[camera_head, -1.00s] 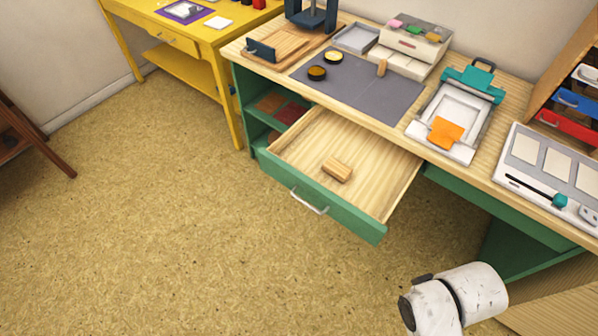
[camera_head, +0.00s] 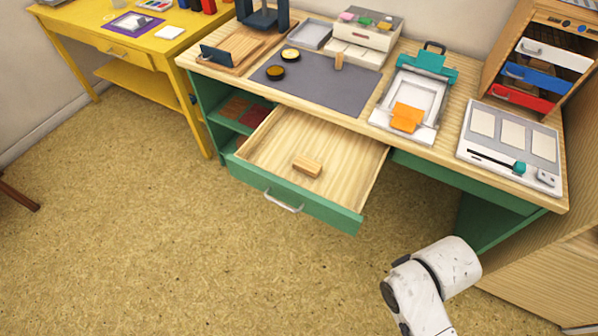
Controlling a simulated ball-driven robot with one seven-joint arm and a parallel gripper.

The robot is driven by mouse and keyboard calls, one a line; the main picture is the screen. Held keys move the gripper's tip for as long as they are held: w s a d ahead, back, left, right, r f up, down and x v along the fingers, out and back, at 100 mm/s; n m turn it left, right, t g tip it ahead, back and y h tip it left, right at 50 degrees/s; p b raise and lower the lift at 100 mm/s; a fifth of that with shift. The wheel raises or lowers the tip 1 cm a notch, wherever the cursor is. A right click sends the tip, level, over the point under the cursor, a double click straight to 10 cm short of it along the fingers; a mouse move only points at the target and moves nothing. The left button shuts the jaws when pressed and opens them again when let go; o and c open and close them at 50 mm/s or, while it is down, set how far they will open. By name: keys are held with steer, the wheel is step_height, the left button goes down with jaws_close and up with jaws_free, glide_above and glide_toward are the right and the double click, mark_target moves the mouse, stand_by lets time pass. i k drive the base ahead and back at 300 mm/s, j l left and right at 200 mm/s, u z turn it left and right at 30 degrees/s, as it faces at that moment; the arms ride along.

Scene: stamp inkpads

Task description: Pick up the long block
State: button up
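A light wooden block (camera_head: 307,166), longer than it is wide, lies in the open drawer (camera_head: 268,158) of the green desk, near the middle of its floor. A second small wooden piece (camera_head: 339,61) stands upright on the grey mat (camera_head: 330,88) on the desk top. White links of my arm show at the lower right, apart from the drawer. My gripper is outside the picture.
The desk top (camera_head: 366,125) also holds two round inkpads (camera_head: 283,62), a teal-and-white press (camera_head: 414,95) and a white tray panel (camera_head: 510,145). A cabinet with coloured drawers (camera_head: 540,70) stands at the right. The floor (camera_head: 160,240) before the drawer is clear.

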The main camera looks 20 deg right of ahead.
mark_target(312, 168)
steer(key=i+l+z, duration=0.1)
steer(key=i+l, duration=0.25)
steer(key=i+l+u, duration=0.35)
steer(key=l, duration=0.2)
steer(key=l+u, duration=0.2)
steer(key=i+l+u, duration=0.15)
steer(key=l, duration=0.3)
